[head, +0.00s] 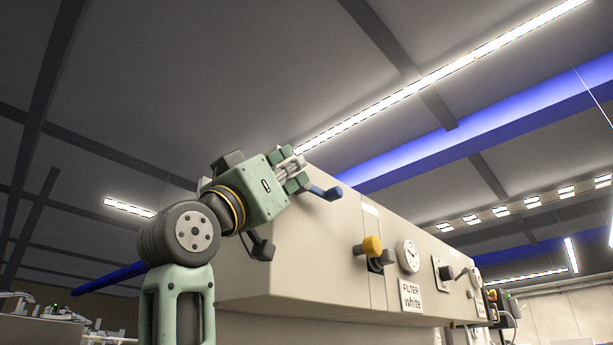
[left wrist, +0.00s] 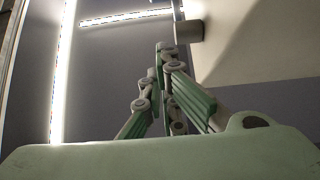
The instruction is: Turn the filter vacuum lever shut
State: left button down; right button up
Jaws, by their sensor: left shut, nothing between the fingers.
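A yellow-topped lever (head: 372,246) with a dark base sticks out from the front of a beige machine cabinet (head: 300,265), beside a sign reading "FILTER White" (head: 411,297). A blue handle (head: 328,193) juts out higher up, at my fingers; I cannot tell whether they touch it. My left gripper (head: 299,171) is shut and empty near the cabinet's upper edge, above and left of the yellow lever. In the left wrist view its fingertips (left wrist: 166,49) are together beside a dark stub (left wrist: 188,31) on the pale cabinet side. My right gripper is not in view.
A round gauge (head: 408,256) and a dark knob on a plate (head: 443,272) sit right of the yellow lever. Several more fittings continue along the front.

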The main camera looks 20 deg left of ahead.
aim_at(318, 190)
pick_arm(q)
jog(key=p+x, duration=0.7)
jog(key=x, duration=0.2)
jog(key=f+b, duration=0.1)
jog(key=f, duration=0.1)
jog(key=w+f+b, duration=0.1)
jog(key=f, duration=0.1)
jog(key=shift+w+d+b, duration=0.1)
jog(key=shift+d+b, duration=0.2)
jog(key=shift+b, duration=0.05)
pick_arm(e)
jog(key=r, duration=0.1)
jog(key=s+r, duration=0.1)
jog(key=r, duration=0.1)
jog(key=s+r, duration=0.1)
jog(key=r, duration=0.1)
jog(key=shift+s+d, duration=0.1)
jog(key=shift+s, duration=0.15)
pick_arm(q)
jog(key=shift+r, duration=0.1)
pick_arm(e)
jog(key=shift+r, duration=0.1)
